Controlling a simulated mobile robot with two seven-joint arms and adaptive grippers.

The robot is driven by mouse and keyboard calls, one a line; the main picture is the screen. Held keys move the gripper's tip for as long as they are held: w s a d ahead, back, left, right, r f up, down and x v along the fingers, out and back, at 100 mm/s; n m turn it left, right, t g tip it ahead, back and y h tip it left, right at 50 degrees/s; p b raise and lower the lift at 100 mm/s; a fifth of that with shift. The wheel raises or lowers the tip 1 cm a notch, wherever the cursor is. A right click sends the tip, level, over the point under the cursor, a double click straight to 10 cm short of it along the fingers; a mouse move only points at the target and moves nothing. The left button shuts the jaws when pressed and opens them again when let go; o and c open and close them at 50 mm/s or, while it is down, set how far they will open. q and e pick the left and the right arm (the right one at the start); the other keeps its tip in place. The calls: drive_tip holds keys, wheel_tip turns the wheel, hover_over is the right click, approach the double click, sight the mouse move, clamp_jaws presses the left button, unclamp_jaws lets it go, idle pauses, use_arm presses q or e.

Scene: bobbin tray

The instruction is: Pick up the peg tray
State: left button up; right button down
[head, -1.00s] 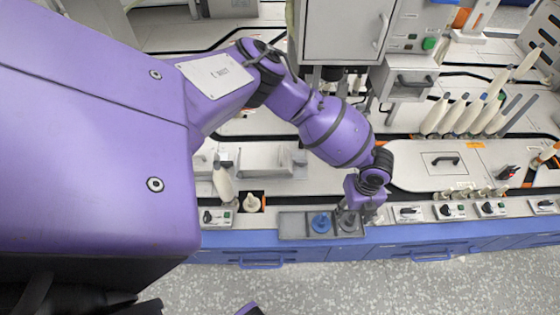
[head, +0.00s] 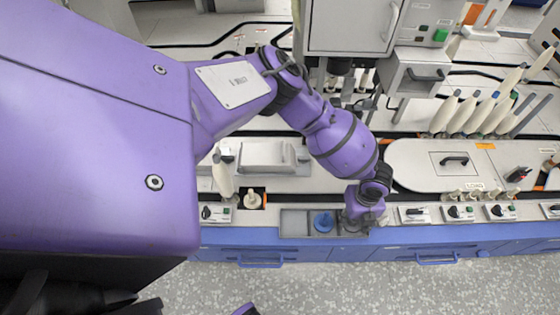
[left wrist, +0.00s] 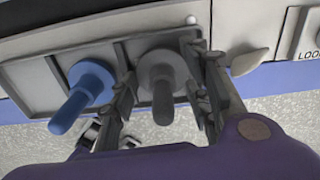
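The peg tray (head: 294,224) is a shallow grey tray with compartments at the front edge of the machine bench. A blue peg (head: 322,222) stands in its middle part. In the left wrist view, the tray (left wrist: 40,82) holds the blue peg (left wrist: 88,88) and a grey peg (left wrist: 163,80). My left gripper (head: 357,222) is over the tray's right end. In the left wrist view, its fingers (left wrist: 165,98) are apart, one on each side of the grey peg. I cannot tell whether they touch anything. My right gripper is not in view.
Switch panels (head: 412,214) line the bench edge right of the tray, and another (head: 214,214) is to the left. A white bobbin (head: 223,178) stands behind the left panel. Blue drawers (head: 262,254) are below. A grey cabinet (head: 350,25) rises behind my arm.

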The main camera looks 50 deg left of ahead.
use_arm(q)
drive_tip(key=shift+c, duration=0.6)
drive_tip(key=shift+r, duration=0.1)
drive_tip(key=shift+r, duration=0.25)
wheel_tip(320, 180, up, 2)
drive_tip(key=shift+r+p, duration=0.15)
drive_tip(key=shift+p, duration=0.45)
drive_tip(key=s+d+r+p, duration=0.5)
drive_tip(key=d+r, duration=0.5)
drive_tip(key=d, duration=0.3)
drive_tip(key=shift+s, duration=0.25)
drive_tip(key=shift+w, duration=0.1)
